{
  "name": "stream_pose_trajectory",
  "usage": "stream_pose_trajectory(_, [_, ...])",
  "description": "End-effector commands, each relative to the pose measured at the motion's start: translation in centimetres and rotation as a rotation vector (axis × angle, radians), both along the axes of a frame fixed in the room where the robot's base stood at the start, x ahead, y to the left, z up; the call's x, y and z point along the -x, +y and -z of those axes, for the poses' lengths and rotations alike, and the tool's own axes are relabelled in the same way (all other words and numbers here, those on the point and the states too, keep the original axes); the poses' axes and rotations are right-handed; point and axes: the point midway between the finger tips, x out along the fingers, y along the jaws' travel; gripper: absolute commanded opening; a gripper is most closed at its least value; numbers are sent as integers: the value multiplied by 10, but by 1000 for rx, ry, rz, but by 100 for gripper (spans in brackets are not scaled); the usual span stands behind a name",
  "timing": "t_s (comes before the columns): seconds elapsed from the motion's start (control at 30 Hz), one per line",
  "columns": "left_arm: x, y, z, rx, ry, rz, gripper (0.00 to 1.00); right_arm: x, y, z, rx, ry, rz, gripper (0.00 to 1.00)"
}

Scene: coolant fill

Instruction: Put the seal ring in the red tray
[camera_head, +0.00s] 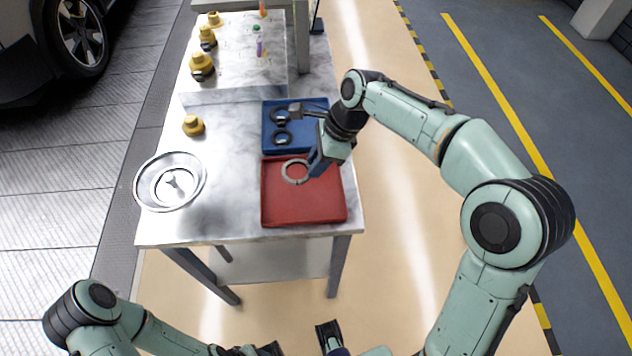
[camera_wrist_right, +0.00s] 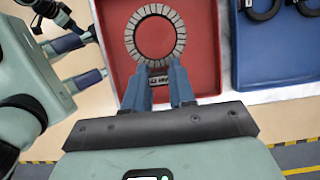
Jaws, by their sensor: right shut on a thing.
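The seal ring, a grey segmented ring (camera_head: 284,171) with a small label tab, is held by its edge in my right gripper (camera_head: 313,165). In the right wrist view the ring (camera_wrist_right: 130,38) sits flat-on at the tips of the two shut blue fingers (camera_wrist_right: 163,75). It is over the red tray (camera_head: 305,208), toward that tray's back edge, and looks raised above its floor. The red tray (camera_wrist_right: 112,22) shows empty beneath it. My left gripper (camera_head: 300,342) is low at the bottom edge, in front of the table, with its fingers apart and nothing visible between them.
A blue tray (camera_head: 269,146) with black rings (camera_head: 283,138) adjoins the red tray's back edge. A round metal dish (camera_head: 143,190) and a yellow cap (camera_head: 193,126) stand on the table's left. More yellow caps (camera_head: 202,66) stand on a raised slab behind. A car is at the far left.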

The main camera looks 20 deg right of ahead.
Motion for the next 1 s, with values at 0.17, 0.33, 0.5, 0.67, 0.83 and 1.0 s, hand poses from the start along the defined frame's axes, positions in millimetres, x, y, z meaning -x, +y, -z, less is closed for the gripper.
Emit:
stream_pose_trajectory(0.17, [1, 0, 6, 0, 1, 0, 54, 0, 0, 28, 0, 2, -1, 0])
stream_pose_trajectory(0.33, [2, 0, 8, 0, 2, 1, 54, 0, 0, 38, 0, 0, -1, 0])
stream_pose_trajectory(0.5, [2, 0, 13, 0, -1, 0, 54, 0, 0, 64, 0, 4, -1, 0])
stream_pose_trajectory(0.67, [1, 0, 14, -1, -4, -1, 54, 0, 0, 75, -1, -1, -1, 0])
stream_pose_trajectory(0.83, [1, 0, 13, -1, -4, -1, 54, 0, 0, 74, 0, -2, -1, 0])
stream_pose_trajectory(1.0, [1, 0, 14, -1, -5, -2, 54, 0, 0, 77, 0, 0, -1, 34])
